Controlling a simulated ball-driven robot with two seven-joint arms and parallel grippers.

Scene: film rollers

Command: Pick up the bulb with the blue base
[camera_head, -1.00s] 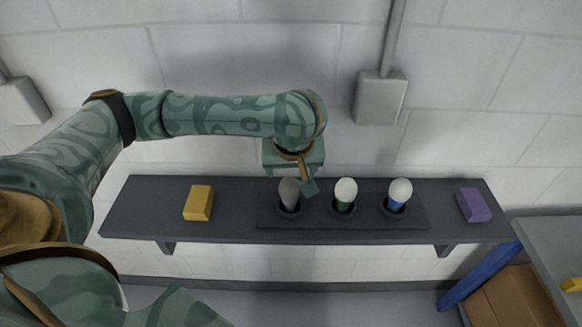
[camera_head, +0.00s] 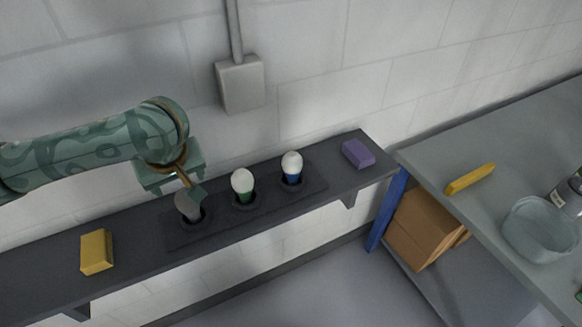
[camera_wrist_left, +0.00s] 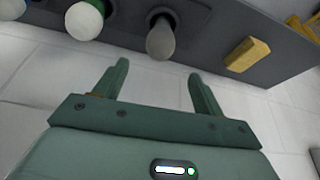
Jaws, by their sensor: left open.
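The bulb with the blue base (camera_head: 292,168) stands upright in the right-hand socket of a dark holder on the shelf. A white bulb with a green base (camera_head: 243,186) stands in the middle socket, and a grey bulb (camera_head: 188,206) in the left one. My left gripper (camera_head: 194,193) is open and empty beside the grey bulb. In the left wrist view, the open fingers (camera_wrist_left: 155,82) point towards the shelf, with the grey bulb (camera_wrist_left: 160,42) just beyond them. The green-base bulb (camera_wrist_left: 84,20) and another pale bulb (camera_wrist_left: 12,8) are cut off at the upper left. My right gripper is not in view.
A yellow block (camera_head: 96,252) lies on the dark shelf (camera_head: 50,262) at left, a purple block (camera_head: 358,154) at its right end. A grey table (camera_head: 440,165) at right holds a yellow bar (camera_head: 470,179) and a clear bowl (camera_head: 540,230). A cardboard box (camera_head: 424,228) sits below.

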